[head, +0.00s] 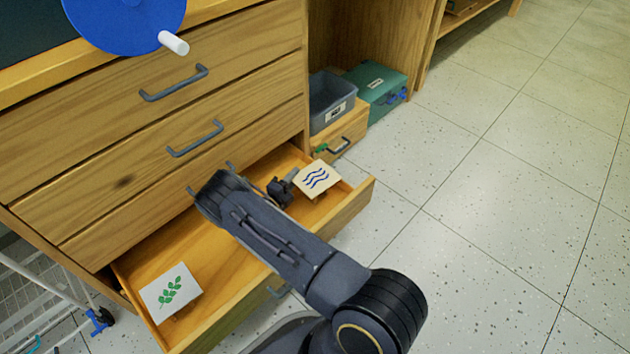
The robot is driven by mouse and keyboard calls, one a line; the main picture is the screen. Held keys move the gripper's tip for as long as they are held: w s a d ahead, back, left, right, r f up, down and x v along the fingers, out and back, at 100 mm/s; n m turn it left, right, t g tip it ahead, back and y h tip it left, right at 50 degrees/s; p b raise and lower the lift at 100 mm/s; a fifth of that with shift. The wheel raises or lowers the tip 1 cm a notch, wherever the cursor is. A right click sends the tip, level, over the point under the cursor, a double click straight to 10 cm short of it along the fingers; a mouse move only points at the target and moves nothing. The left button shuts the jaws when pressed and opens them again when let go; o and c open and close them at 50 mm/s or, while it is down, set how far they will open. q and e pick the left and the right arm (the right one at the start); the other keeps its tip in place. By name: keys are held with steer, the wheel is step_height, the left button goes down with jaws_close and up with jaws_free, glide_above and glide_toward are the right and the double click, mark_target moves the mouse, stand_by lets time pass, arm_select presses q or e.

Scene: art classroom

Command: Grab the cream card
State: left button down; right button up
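A cream card (317,178) with blue wavy lines is at the right end of the open bottom drawer (135,268). A small dark object (281,190) is just left of the card; I cannot tell if they touch. A white card (170,292) with a green leaf sprig is at the drawer's left end. My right gripper (209,178) reaches over the drawer from the lower right, left of the cream card and apart from it. Its two fingertips are spread, with nothing seen between them. My arm hides the middle of the drawer. My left gripper is not in view.
Closed drawers with grey handles (195,138) rise behind the open one. A grey bin (331,100) on a small wooden drawer box and a green case (376,84) stand at right. A wire rack (40,300) is at left. The floor at right is clear.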

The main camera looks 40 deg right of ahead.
steer(key=shift+x, duration=1.1)
jaws_close()
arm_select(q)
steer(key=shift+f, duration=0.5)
